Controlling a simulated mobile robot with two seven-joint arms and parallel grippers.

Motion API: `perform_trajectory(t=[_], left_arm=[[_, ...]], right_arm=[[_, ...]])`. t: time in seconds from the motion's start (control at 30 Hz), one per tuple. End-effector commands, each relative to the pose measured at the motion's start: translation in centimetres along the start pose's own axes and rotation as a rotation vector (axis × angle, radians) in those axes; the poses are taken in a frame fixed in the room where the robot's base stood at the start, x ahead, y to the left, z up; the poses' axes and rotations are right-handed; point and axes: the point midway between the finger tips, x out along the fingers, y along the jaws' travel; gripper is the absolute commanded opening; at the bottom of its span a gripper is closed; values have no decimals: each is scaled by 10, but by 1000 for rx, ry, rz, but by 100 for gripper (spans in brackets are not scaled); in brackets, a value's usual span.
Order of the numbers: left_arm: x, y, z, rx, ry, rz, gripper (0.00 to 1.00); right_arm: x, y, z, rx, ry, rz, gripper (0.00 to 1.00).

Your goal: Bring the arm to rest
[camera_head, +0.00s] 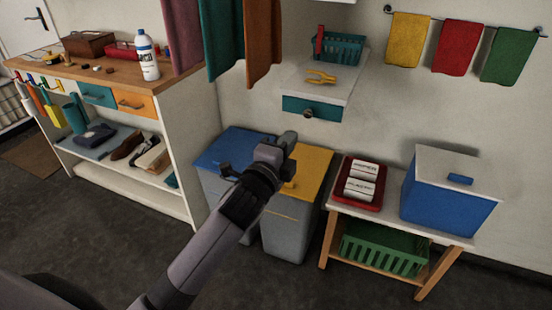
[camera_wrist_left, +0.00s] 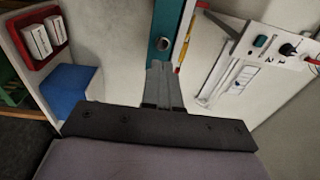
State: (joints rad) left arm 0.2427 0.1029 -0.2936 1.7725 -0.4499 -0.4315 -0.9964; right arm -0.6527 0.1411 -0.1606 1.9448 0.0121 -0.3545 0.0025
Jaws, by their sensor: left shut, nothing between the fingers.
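My left arm reaches up from the bottom of the head view. Its gripper (camera_head: 289,140) is in the air in front of the blue-lidded and yellow-lidded bins, below the small wall shelf with the teal drawer (camera_head: 314,108). In the left wrist view the two fingers of the left gripper (camera_wrist_left: 160,72) lie together with nothing between them. There the fingertips appear just below the drawer's round knob (camera_wrist_left: 163,44); I cannot tell how far apart they are. My right gripper is in neither view.
The yellow-lidded bin (camera_head: 311,165) and blue-lidded bin (camera_head: 228,147) stand behind the arm. A low bench at right holds a red tray (camera_head: 346,199) of white packs and a blue box (camera_head: 447,205). Yellow pliers (camera_head: 320,77) lie on the wall shelf. A workbench (camera_head: 118,61) stands left.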

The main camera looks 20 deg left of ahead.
Motion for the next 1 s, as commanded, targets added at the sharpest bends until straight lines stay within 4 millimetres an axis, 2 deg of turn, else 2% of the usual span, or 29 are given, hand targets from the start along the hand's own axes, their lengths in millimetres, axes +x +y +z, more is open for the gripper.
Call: perform_trajectory(t=[0.1,0.3,0.57,0.67,0.77,0.83,0.97,1.0], left_arm=[[-21,1,-1,1,1,1,0],[-46,1,-1,1,1,1,0],[-57,0,-1,-1,1,1,0],[-61,9,0,-37,2,24,0],[-74,35,0,-161,4,92,0],[-92,63,1,-306,-4,167,0],[-141,121,2,-641,-61,329,0],[-158,137,2,-745,-90,376,0]], right_arm=[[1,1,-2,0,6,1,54],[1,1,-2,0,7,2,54],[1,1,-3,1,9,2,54],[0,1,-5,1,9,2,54],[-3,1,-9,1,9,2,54],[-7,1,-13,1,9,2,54],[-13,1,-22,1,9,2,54],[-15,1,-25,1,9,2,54]])
